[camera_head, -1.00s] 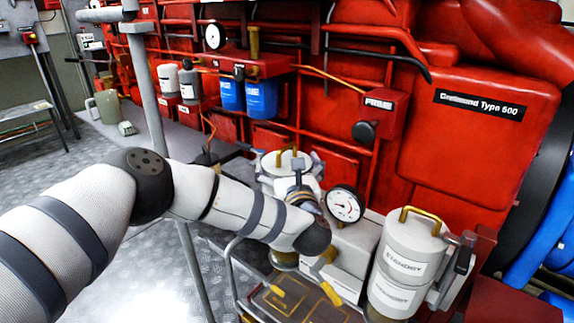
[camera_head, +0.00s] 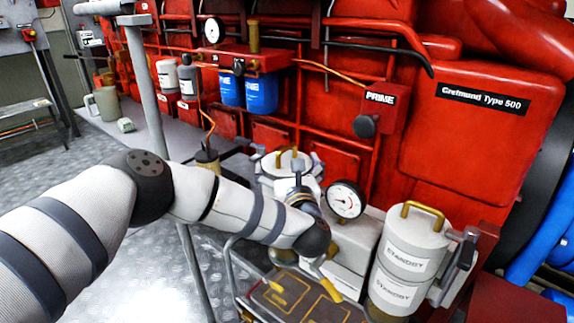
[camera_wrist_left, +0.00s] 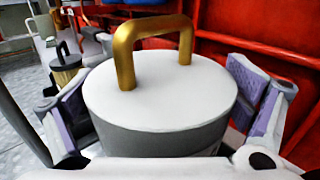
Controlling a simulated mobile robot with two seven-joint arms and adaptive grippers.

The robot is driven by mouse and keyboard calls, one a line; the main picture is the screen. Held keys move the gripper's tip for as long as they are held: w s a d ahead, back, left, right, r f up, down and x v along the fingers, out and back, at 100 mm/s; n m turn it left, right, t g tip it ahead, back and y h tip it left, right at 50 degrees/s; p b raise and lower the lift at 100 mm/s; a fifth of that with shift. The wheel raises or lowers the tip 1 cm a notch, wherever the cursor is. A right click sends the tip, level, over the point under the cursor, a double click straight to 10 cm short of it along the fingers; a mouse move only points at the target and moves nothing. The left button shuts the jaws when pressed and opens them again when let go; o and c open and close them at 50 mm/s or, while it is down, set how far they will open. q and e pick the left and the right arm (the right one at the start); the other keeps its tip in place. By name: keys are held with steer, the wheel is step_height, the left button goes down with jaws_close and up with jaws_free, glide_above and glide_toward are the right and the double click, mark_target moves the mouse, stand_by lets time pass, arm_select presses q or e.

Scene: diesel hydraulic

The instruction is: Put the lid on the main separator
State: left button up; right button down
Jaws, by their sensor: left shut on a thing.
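A round white lid with a grey side and a gold handle (camera_wrist_left: 158,95) fills the middle of the left wrist view. It also shows in the head view (camera_head: 293,165), beyond my forearm. My left gripper (camera_head: 288,170) has its fingers on both sides of the lid and is shut on it. The purple finger pads show in the left wrist view. My arm hides what is under the lid, so I cannot tell the main separator apart or whether the lid touches it. My right gripper is not in view.
A white STANDBY separator (camera_head: 408,262) with a gold handle stands at the right. A pressure gauge (camera_head: 346,199) is close to the right of my gripper. A metal post (camera_head: 150,95) rises left of it. A small dark canister (camera_head: 207,160) stands behind my forearm. Red machinery lines the back.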

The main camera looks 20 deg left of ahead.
arm_select(q)
steer(key=shift+f+b, duration=0.5)
steer(key=shift+f, duration=0.25)
stand_by(0.3)
steer(key=o, duration=1.1)
